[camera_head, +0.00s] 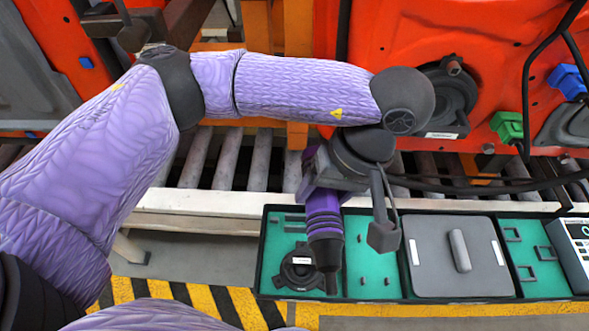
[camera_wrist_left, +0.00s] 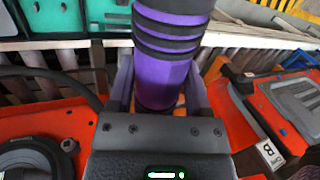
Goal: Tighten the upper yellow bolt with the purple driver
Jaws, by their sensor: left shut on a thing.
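My left gripper (camera_head: 320,182) is shut on the purple driver (camera_head: 325,225). The driver hangs nose down above the left part of the green-lined tray, its dark tip in front of a black round part there. In the left wrist view, the driver's purple body (camera_wrist_left: 165,80) with black ribs stands between the fingers. The upper yellow bolt cannot be made out in either view. A brownish bolt head (camera_head: 454,68) shows on a black round fitting (camera_head: 447,95) on the orange door panel (camera_head: 500,45). My right gripper is not in view.
The tray (camera_head: 378,286) holds the black round part (camera_head: 298,268), a grey lidded case (camera_head: 435,262) and a device with a display (camera_head: 577,240). A roller conveyor (camera_head: 225,160) runs behind. Black cables (camera_head: 526,85), a green connector (camera_head: 507,125) and a blue connector (camera_head: 567,80) are at right.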

